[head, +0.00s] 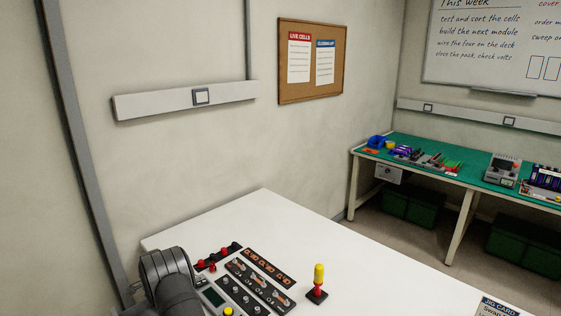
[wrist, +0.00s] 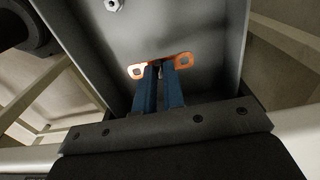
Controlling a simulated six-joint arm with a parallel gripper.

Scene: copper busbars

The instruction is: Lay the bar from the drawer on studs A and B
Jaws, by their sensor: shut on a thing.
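The copper bar (wrist: 136,71), flat with a hole at each end, is in the wrist view inside a grey, open-topped drawer (wrist: 236,45). My gripper (wrist: 161,69) has two blue fingers shut on the middle of the bar, hiding part of it. I cannot tell whether the bar touches the drawer floor. In the head view, small dark panels with metal studs and copper-coloured pieces (head: 262,284) lie on the white table. Their lettering is too small to tell which studs are A and B. My gripper is not seen in the head view.
A hex nut (wrist: 112,5) lies in the drawer near the top of the wrist view. A yellow-and-red post (head: 318,283) stands on the white table (head: 262,215) right of the panels. A green-topped bench (head: 440,150) with tools is farther back. The table's far part is clear.

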